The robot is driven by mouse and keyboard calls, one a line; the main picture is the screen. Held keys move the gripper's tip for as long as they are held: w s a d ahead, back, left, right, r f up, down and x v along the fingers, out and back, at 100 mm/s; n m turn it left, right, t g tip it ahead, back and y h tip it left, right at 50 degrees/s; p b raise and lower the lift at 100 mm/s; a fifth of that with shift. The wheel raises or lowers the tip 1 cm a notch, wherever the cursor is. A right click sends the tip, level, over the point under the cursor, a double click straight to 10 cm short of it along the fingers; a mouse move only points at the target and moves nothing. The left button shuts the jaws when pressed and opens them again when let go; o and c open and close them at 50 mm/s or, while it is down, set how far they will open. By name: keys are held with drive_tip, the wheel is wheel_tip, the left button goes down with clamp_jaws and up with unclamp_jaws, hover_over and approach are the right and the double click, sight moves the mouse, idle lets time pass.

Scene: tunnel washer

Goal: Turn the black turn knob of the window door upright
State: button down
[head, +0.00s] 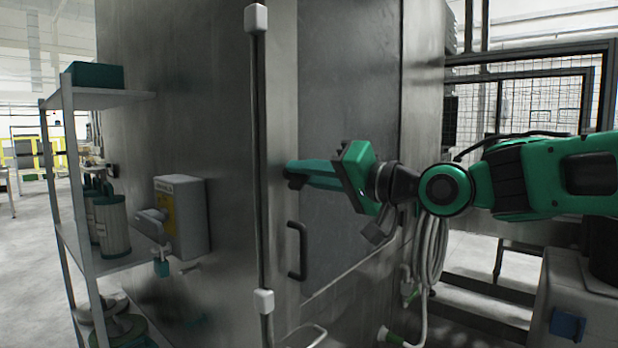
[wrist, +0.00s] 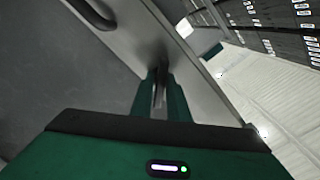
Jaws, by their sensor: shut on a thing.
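The window door (head: 345,90) is a grey metal panel on the washer's front, with a black bow handle (head: 297,250) low on its left edge. The black turn knob (head: 292,180) sits on the door's left edge strip above the handle, mostly hidden by the fingertips. My gripper (head: 290,170), green, reaches in from the right and is shut on the knob. In the wrist view my gripper's fingers (wrist: 161,92) close around a narrow grip piece at the door's edge. The knob's exact angle cannot be told.
A vertical black rod with white end blocks (head: 258,150) stands just left of the knob. A grey switch box (head: 182,215) and a shelf rack (head: 70,210) are farther left. A coiled grey hose (head: 430,255) hangs below my arm.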

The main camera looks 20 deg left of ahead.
drive_tip(key=n, duration=0.2)
drive_tip(key=f+n, duration=0.1)
drive_tip(key=n, duration=0.2)
drive_tip(key=shift+n, duration=2.4)
drive_tip(key=shift+r, duration=0.1)
drive_tip(key=c, duration=1.8)
unclamp_jaws()
drive_tip(key=shift+w, duration=0.15)
drive_tip(key=shift+c, duration=0.2)
drive_tip(key=shift+r, duration=0.2)
drive_tip(key=shift+d, duration=0.15)
drive_tip(key=v, duration=1)
drive_tip(key=shift+d, duration=0.25)
